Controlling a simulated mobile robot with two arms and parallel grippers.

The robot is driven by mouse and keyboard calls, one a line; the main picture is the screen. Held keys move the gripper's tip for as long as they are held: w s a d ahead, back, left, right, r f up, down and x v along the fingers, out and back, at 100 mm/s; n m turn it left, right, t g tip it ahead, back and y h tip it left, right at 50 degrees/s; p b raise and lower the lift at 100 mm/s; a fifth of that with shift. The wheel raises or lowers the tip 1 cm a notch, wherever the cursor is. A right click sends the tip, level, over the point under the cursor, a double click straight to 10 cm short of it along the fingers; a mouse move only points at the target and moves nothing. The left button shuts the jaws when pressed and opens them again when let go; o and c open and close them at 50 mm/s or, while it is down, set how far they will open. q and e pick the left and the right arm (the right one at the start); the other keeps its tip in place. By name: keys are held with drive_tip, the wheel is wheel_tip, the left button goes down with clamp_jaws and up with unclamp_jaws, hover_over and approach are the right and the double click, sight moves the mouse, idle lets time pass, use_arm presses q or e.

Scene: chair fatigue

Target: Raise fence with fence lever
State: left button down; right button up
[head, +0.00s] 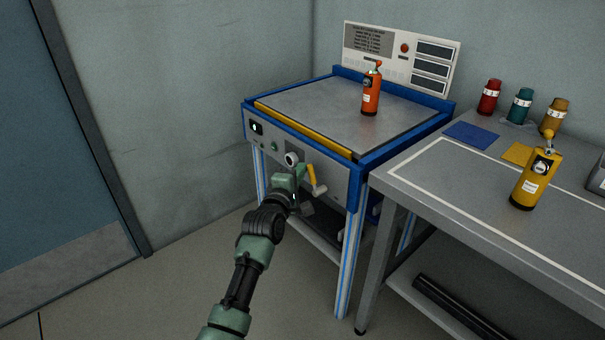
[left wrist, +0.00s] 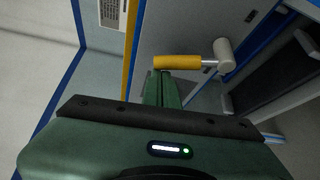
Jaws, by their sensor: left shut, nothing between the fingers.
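The fence lever (head: 312,174) has a yellow grip and a pale round hub, on the front panel of the blue-framed station. It also shows in the left wrist view (left wrist: 178,62), with the grip just beyond my fingertips. The fence (head: 302,130) appears to be the yellow bar along the station's front top edge, level with the tabletop. My left gripper (head: 300,172) is shut and empty, just left of the lever grip. In the left wrist view its fingers (left wrist: 159,76) reach the grip's left end; I cannot tell whether they touch. My right gripper is out of view.
An orange bottle (head: 370,92) stands on the station top (head: 325,103). A grey bench (head: 450,190) at the right carries a yellow bottle (head: 530,182) and several small containers. A display panel (head: 402,54) stands behind. The floor at the left is clear.

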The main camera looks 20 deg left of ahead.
sight(313, 180)
use_arm(q)
drive_tip(key=s+d+m+t+b, duration=0.1)
drive_tip(key=m, duration=0.1)
drive_tip(key=d+m+t+h+b, duration=0.1)
drive_tip(key=m, duration=0.1)
drive_tip(key=s+d+m+t+b, duration=0.1)
drive_tip(key=d+m, duration=0.1)
drive_tip(key=m, duration=0.1)
drive_tip(key=shift+s+h, duration=0.3)
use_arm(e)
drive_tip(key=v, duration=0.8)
use_arm(q)
drive_tip(key=shift+s+d+m+t+b, duration=0.2)
drive_tip(key=shift+m+t+b, duration=0.15)
drive_tip(key=shift+m, duration=0.15)
drive_tip(key=shift+s+d+m+h+b, duration=0.2)
drive_tip(key=shift+d+m+h+b, duration=0.15)
drive_tip(key=shift+m+h, duration=0.35)
drive_tip(key=shift+s+d+f+m+t+h+b, duration=0.1)
drive_tip(key=shift+s+d+m+t+h+b, duration=0.15)
drive_tip(key=shift+m, duration=0.4)
drive_tip(key=shift+s+d+m+t+h+b, duration=0.1)
drive_tip(key=shift+d+m+h+b, duration=0.2)
drive_tip(key=shift+m, duration=0.35)
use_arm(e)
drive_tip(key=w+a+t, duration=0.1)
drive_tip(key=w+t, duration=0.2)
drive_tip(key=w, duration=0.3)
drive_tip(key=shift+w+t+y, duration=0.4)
